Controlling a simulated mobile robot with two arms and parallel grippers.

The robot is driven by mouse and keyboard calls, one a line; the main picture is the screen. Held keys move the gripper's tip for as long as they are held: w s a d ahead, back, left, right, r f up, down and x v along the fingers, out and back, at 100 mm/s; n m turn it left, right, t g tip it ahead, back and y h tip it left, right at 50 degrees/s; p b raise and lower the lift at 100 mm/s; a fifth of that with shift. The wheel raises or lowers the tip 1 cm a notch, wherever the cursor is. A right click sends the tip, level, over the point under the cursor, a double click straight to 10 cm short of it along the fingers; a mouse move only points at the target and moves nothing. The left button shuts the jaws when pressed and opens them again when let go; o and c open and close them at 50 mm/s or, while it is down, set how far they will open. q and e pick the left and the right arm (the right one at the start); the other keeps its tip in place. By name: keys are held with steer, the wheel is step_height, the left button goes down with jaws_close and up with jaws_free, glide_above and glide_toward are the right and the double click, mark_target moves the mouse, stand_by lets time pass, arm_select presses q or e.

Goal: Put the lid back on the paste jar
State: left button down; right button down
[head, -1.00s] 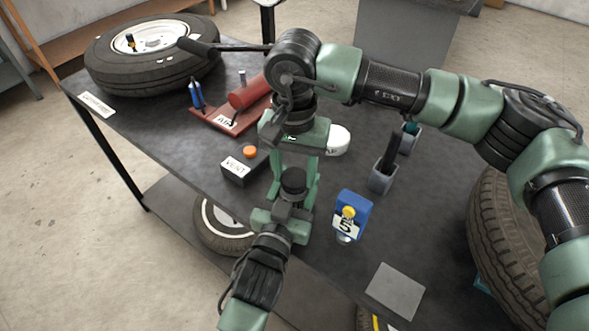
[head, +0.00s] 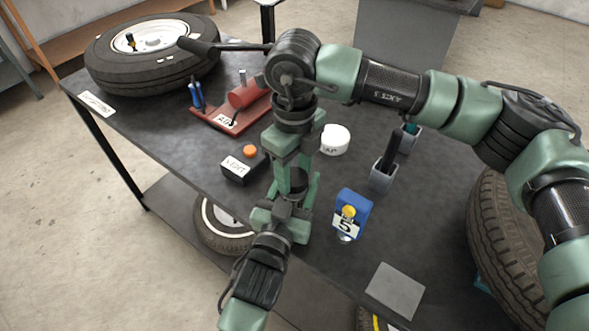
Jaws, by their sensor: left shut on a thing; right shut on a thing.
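My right gripper (head: 294,176) comes down from above, with its two green fingers on either side of a dark round piece (head: 297,183). I cannot tell for sure whether this is the lid. My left gripper (head: 290,208) reaches in from below, just under the right one. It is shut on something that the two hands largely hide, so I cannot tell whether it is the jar. The two grippers are close together above the table's front part.
A black box with an orange knob (head: 250,151) stands left of the grippers. A blue gauge marked 5 (head: 350,213) and grey holders (head: 383,175) stand right. A red stand (head: 225,121) and a tyre (head: 150,60) lie behind. A grey plate (head: 396,290) lies near the front edge.

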steer(key=shift+m, duration=0.5)
steer(key=c, duration=0.7)
jaws_free()
steer(key=shift+r, duration=2.3)
steer(key=shift+c, duration=0.3)
